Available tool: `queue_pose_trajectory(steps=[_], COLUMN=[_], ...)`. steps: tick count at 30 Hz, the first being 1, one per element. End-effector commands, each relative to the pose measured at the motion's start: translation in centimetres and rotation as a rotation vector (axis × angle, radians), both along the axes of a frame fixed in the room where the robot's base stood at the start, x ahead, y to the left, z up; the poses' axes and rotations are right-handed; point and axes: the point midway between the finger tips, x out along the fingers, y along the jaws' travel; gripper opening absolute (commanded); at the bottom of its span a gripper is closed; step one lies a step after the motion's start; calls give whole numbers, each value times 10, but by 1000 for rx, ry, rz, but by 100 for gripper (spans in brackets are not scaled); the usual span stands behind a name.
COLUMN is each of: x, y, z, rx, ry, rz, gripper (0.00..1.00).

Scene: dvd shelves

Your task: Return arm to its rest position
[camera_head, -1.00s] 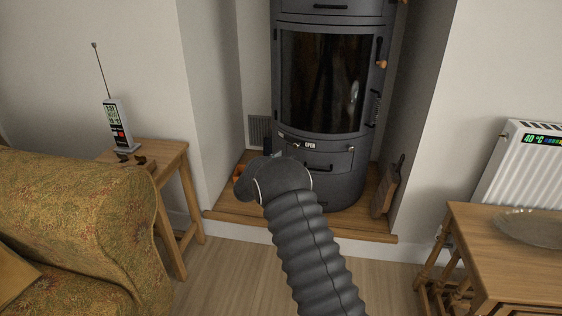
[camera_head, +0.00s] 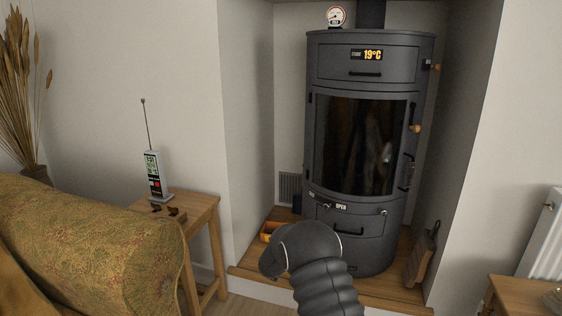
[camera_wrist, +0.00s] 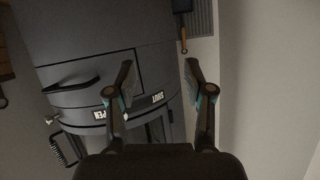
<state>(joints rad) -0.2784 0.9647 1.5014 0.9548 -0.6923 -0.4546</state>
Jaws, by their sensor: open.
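My arm, in a dark ribbed sleeve, reaches toward the lower front of the grey stove (camera_head: 330,234) in the head view. The arm hides my gripper there. In the wrist view my gripper (camera_wrist: 160,88) is open, its two fingers apart with nothing between them. The stove (camera_wrist: 90,40) fills the left of that view, with a dark drawer handle and the SHUT and OPEN labels behind and beside the left finger. I cannot tell how far the fingers are from the stove front.
A patterned sofa (camera_head: 90,245) and a small wooden table (camera_head: 205,208) with a weather device (camera_head: 153,175) stand at the left. Alcove walls flank the stove on its wooden-topped hearth (camera_head: 375,300). A radiator (camera_head: 542,235) and another wooden table (camera_head: 515,298) are at the right.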

Motion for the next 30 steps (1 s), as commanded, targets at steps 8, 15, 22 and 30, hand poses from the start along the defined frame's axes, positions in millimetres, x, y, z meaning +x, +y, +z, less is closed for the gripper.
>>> queue_pose_trajectory(steps=[8,15,22,30], x=[-82,-176,-268,-371], y=[54,54,30,-10], z=[2,45,91,140], rx=[179,236,233,188], ry=[349,600,784,936], rz=[314,453,512,523], gripper=[52,52,52,52])
